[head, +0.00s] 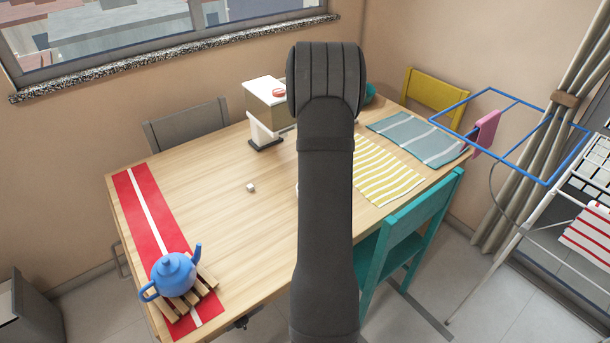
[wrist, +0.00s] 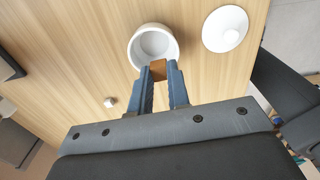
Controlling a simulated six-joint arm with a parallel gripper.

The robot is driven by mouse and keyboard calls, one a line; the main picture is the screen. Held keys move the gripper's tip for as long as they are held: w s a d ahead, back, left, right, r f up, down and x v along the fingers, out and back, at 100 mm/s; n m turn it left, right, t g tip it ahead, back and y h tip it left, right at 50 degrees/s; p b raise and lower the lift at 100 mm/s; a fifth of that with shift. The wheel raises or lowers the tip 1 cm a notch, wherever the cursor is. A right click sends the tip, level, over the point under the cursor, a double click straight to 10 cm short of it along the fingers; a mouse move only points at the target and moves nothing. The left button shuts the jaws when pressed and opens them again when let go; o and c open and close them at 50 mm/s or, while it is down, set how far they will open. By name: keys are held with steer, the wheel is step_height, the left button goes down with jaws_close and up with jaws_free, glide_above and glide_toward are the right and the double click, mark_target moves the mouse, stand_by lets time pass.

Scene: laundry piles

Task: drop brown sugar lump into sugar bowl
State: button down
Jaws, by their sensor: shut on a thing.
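In the wrist view, my gripper (wrist: 159,76) is shut on a brown sugar lump (wrist: 158,68), which sits between the two blue fingertips. The white sugar bowl (wrist: 136,50) stands on the table with its opening facing up. The lump and fingertips overlap the near part of the bowl's opening in the picture; I cannot tell their height above it. The visible part of the bowl's inside looks empty. In the head view my arm hides the gripper, the lump and nearly all of the bowl.
A white lid (wrist: 225,28) lies right of the bowl. A white lump (head: 250,187) lies left on the wooden table (head: 215,215). A blue teapot (head: 174,275) stands on a slatted trivet on the red runner. A coffee machine (head: 266,100) stands at the back.

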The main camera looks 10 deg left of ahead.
steer(key=shift+w+f, duration=0.1)
steer(key=shift+f, duration=2.85)
steer(key=c, duration=1.3)
jaws_free()
step_height(320, 180, up, 18)
steer(key=shift+f, duration=0.25)
step_height(320, 180, down, 17)
steer(key=shift+r, duration=0.7)
